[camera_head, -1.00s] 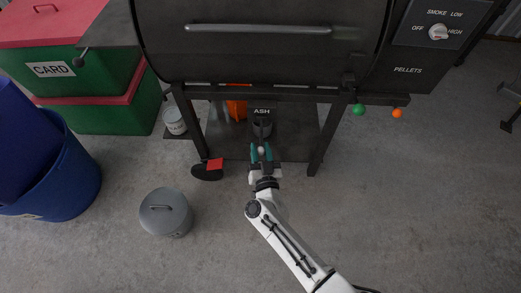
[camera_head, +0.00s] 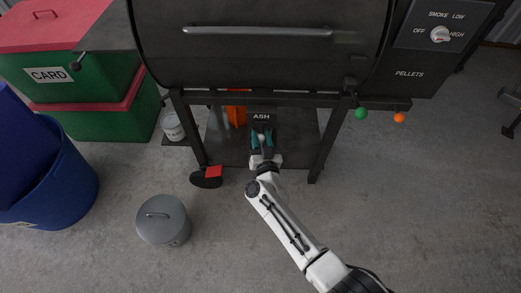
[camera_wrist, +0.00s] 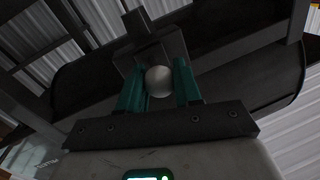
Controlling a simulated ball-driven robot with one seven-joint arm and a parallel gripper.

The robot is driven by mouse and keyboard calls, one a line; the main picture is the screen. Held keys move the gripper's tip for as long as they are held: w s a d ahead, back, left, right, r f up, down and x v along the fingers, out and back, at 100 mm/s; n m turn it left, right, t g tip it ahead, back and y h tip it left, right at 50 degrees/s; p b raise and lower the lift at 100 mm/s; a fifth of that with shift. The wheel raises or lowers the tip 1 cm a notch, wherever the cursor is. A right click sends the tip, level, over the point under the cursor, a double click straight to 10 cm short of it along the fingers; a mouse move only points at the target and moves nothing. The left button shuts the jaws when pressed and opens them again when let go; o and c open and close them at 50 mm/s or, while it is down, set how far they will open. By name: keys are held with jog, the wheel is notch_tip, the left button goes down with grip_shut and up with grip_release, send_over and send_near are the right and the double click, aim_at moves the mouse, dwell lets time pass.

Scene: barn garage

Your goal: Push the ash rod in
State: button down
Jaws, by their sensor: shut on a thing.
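The ash rod ends in a pale round knob (camera_wrist: 158,81), seen between teal fingers in the wrist view. The knob also shows in the head view, just below the white ASH label (camera_head: 261,117) under the grill. My gripper (camera_head: 261,138) is shut on the knob, one finger at each side. In the wrist view a dark square housing stands right behind the knob. The rod's shaft is mostly hidden behind the knob and fingers, so I cannot tell how much sticks out.
The grill's legs (camera_head: 326,140) stand either side of my arm, with a lower shelf (camera_head: 222,140) between them.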

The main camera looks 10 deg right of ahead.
jog(key=shift+w+r, duration=0.1)
jog(key=shift+w, duration=0.05)
jog(key=c, duration=0.8)
grip_release()
jog(key=s+p, duration=0.1)
jog(key=s, duration=0.2)
jog(key=s+p, duration=0.1)
jog(key=s, duration=0.3)
jog(key=s+p, duration=0.1)
jog(key=s, duration=0.2)
jog(key=shift+s+a, duration=0.3)
jog(key=shift+s, duration=0.05)
